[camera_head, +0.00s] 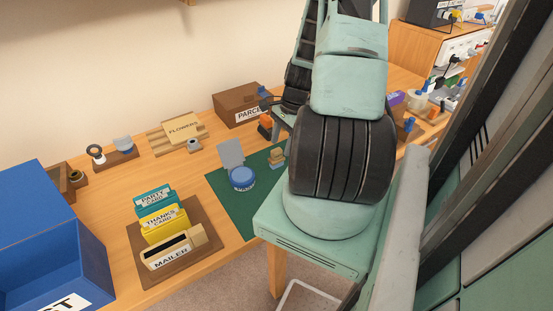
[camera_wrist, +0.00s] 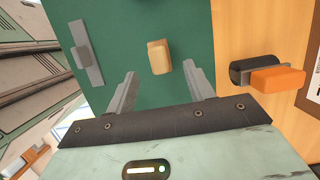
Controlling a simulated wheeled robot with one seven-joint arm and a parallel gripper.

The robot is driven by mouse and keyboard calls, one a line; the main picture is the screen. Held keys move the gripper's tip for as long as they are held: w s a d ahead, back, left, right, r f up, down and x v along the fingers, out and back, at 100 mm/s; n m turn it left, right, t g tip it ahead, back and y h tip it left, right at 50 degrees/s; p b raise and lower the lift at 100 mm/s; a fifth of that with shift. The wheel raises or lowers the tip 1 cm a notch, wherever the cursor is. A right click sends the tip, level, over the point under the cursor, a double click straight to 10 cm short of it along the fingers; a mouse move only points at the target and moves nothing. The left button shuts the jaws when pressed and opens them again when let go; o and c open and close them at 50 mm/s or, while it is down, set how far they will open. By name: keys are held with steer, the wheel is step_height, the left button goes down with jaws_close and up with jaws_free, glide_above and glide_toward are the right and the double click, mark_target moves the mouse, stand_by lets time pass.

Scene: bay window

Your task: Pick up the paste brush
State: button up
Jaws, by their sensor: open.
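My gripper (camera_wrist: 160,70) is open and empty in the wrist view, its two fingers apart above a green mat. A small tan block-like thing (camera_wrist: 159,57) lies on the mat, between and just beyond the fingertips, apparently not touched. It may be the paste brush; its bristles do not show, so I cannot be sure. In the head view a small tan thing (camera_head: 277,154) stands near the right part of the green mat (camera_head: 236,204). My arm hides much of the gripper there.
An orange and black thing (camera_wrist: 272,77) lies on the wood right of the mat. A grey strip with a raised block (camera_wrist: 85,52) lies left. A blue round thing (camera_head: 242,179), card holders (camera_head: 163,222), a parcel box (camera_head: 238,104) and a blue bin (camera_head: 40,215) share the table.

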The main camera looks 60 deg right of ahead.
mark_target(277, 150)
steer(key=f, duration=0.1)
steer(key=a+f, duration=0.1)
steer(key=w+a+f, duration=0.1)
steer(key=shift+f, duration=0.35)
steer(key=shift+w+f+p, duration=0.15)
steer(key=shift+f+p, duration=0.15)
steer(key=shift+f, duration=0.25)
steer(key=c, duration=1.1)
steer(key=shift+c, duration=0.2)
steer(key=shift+r, duration=0.15)
step_height(277, 150, up, 10)
steer(key=shift+f, duration=0.1)
steer(key=shift+o, duration=0.8)
